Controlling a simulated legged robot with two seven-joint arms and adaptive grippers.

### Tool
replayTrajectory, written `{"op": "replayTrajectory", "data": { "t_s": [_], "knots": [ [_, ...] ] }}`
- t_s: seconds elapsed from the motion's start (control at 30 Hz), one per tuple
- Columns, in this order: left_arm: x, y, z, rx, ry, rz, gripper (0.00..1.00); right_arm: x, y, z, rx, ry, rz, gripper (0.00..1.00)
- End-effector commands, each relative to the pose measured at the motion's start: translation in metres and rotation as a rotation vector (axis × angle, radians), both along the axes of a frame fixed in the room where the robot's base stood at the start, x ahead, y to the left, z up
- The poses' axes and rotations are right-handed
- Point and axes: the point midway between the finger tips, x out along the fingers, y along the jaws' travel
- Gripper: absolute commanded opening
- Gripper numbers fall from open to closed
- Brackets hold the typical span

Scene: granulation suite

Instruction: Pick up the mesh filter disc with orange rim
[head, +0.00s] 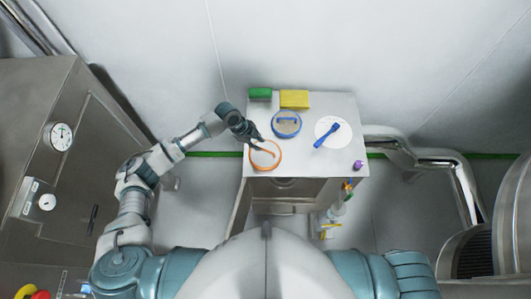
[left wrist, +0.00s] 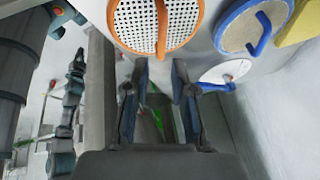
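The mesh filter disc with an orange rim (head: 265,164) lies flat at the front left of the small table's top. It has a white perforated face and an orange bar handle across it. In the left wrist view the disc (left wrist: 135,25) is at the top, cut off by the frame edge. My left gripper (head: 257,141) is over the disc's far left edge in the head view. In the left wrist view its two fingers (left wrist: 158,88) are apart, with nothing between them; the disc is beyond the fingers. My right gripper is out of view.
The table (head: 307,158) also holds a blue-rimmed disc (head: 287,131), a white disc (head: 322,125) with a blue handle, a green block (head: 260,94), a yellow block (head: 294,99) and a small purple thing (head: 358,165). A wall stands behind. Steel pipes (head: 435,154) run at right.

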Motion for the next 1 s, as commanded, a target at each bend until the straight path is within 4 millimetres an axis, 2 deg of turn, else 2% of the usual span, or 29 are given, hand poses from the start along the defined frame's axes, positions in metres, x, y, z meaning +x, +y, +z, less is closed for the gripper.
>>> {"op": "replayTrajectory", "data": {
  "t_s": [0.1, 0.37, 0.6, 0.9, 1.0],
  "knots": [
    [0.000, -0.007, -0.017, -0.001, 0.000, 0.001, 0.25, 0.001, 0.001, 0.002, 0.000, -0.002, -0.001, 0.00],
    [0.000, -0.016, -0.037, -0.002, 0.000, 0.001, 0.25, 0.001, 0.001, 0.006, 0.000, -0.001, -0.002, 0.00],
    [0.004, -0.033, -0.069, -0.001, 0.000, 0.002, 0.25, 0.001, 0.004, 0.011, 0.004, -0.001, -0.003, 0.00],
    [0.003, -0.035, -0.075, -0.001, -0.002, 0.001, 0.25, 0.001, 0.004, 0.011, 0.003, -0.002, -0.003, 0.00],
    [0.004, -0.035, -0.075, -0.001, -0.002, 0.001, 0.00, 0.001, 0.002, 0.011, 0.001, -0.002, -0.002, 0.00]
  ]
}}
